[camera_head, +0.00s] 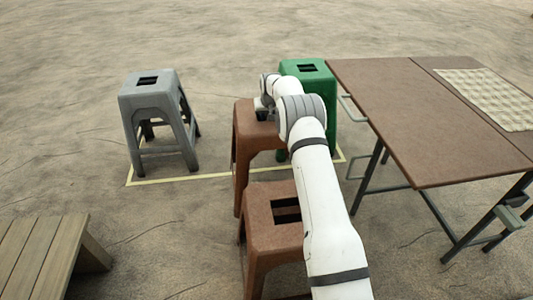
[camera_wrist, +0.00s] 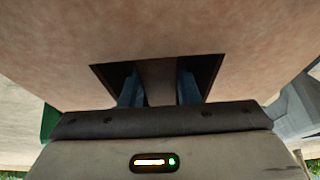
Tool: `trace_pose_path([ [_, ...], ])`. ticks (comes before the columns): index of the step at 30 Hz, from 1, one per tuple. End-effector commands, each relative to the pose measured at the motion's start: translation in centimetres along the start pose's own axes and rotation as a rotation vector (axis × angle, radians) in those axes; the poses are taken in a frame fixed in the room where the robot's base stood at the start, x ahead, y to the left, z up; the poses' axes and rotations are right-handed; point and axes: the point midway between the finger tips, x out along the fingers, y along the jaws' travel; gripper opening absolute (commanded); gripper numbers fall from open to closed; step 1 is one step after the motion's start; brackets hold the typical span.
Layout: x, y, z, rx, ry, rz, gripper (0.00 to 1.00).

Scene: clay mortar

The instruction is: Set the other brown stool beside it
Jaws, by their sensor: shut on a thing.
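The farther brown stool (camera_head: 245,133) stands between the grey stool and the green stool in the head view. My gripper (camera_head: 264,110) is at the top of this stool. In the wrist view, my gripper (camera_wrist: 160,88) has its two blue fingers down in the seat slot (camera_wrist: 112,75), shut on the strip between the two openings. The other brown stool (camera_head: 259,205) stands nearer, just in front, and is partly hidden by my arm. The held stool's lower legs are mostly hidden, so I cannot tell whether they touch the ground.
A grey stool (camera_head: 150,100) stands left, inside pale yellow floor lines (camera_head: 160,182). A green stool (camera_head: 323,90) stands behind my arm. A brown folding table (camera_head: 420,115) with a patterned mat (camera_head: 487,97) is at right. A slatted wooden bench (camera_head: 40,250) is at lower left.

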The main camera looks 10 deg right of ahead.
Motion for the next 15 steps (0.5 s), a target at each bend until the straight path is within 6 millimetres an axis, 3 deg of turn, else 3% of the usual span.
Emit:
trace_pose_path([
  [3, 1.8, -0.1, 0.7, -0.001, 0.003, 0.000, 0.00],
  [9, 3.0, -0.1, 1.2, -0.001, 0.004, -0.001, 0.00],
  [15, 5.9, -0.2, 2.4, -0.002, 0.003, -0.001, 0.00],
])
